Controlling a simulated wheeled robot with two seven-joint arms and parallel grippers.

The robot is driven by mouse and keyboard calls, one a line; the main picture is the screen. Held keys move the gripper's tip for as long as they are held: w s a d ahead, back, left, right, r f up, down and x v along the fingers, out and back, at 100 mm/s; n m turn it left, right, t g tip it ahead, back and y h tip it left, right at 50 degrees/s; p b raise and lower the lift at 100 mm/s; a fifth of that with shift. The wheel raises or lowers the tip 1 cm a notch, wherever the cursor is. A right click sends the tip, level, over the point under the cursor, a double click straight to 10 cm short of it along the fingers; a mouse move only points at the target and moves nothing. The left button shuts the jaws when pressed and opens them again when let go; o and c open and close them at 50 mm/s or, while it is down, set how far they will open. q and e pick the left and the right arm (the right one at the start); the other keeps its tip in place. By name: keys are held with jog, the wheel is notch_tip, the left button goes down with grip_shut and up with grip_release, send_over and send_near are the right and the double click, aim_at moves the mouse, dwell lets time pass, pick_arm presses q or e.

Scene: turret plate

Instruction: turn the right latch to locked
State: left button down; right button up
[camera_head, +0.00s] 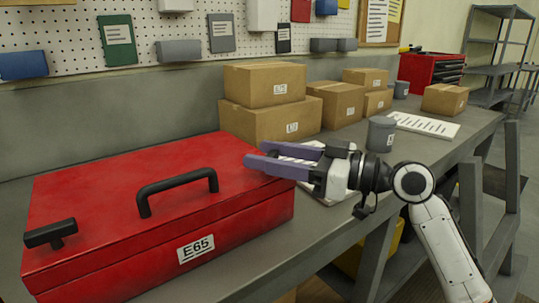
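A red case (150,187) labelled E65 lies on the workbench, with a black carrying handle (178,187) on its lid. A black T-shaped latch (50,233) shows on its left side. My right gripper (257,153) reaches in from the right, with its purple fingertips over the right end of the case. The fingers are spread apart with a gap between them. The right latch is not clearly seen; the fingers cover the area at the case's right end, and I cannot tell whether they touch it. My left gripper is not in view.
Cardboard boxes (268,123) stand behind the case along the wall. A grey can (381,134) and a white sheet (424,125) are on the bench (300,235) beyond my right wrist. A red tool chest (430,74) is at the far end.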

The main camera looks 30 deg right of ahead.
jog(key=c, duration=0.3)
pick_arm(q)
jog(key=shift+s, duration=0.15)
